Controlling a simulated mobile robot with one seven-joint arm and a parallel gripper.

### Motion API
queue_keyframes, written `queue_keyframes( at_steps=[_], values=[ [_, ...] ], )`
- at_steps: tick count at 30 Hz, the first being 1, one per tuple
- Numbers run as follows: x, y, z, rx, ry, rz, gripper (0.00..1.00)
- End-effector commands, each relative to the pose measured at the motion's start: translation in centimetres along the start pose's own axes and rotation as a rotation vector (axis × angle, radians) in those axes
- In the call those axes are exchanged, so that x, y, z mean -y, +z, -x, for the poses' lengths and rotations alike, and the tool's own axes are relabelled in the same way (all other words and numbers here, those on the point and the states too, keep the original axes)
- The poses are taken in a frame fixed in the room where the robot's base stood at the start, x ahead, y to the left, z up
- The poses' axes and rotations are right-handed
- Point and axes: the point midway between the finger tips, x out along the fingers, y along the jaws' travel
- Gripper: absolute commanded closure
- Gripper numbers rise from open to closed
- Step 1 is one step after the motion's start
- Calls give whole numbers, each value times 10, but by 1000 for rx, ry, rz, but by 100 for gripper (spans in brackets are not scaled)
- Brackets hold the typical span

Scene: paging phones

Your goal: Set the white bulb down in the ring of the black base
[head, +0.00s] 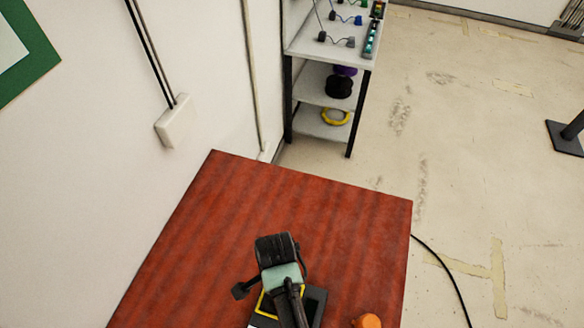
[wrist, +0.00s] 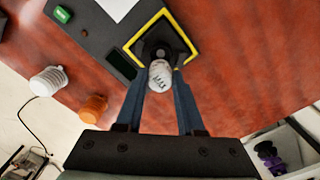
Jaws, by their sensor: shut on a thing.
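My gripper (wrist: 161,78) is shut on a white bulb (wrist: 160,74) in the wrist view. The bulb has small dark print, and its far end is hidden. The black base (wrist: 104,38) lies beyond it on the red table, with a yellow square outline around a dark ring (wrist: 160,43). The bulb overlaps the near side of the ring in this view. I cannot tell whether it touches the ring or is above it. In the head view my arm hides the bulb and most of the base (head: 316,304).
The red table (head: 210,240) is clear to the left and back. A white ribbed bulb-like thing (wrist: 48,80) and an orange one (wrist: 93,107) stand beside the base. The base has a green button (wrist: 63,14). A shelf (head: 318,92) stands behind the table.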

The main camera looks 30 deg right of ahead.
Motion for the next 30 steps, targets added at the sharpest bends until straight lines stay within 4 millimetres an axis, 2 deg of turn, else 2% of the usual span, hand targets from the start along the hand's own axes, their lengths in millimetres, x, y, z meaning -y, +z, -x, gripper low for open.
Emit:
queue_keyframes(
  at_steps=[8,16,18,30],
  values=[
    [1,2,-9,1,0,13,100],
    [1,2,-32,1,0,12,100],
    [1,2,-26,1,0,12,100],
    [1,2,-28,1,1,12,100]
  ],
)
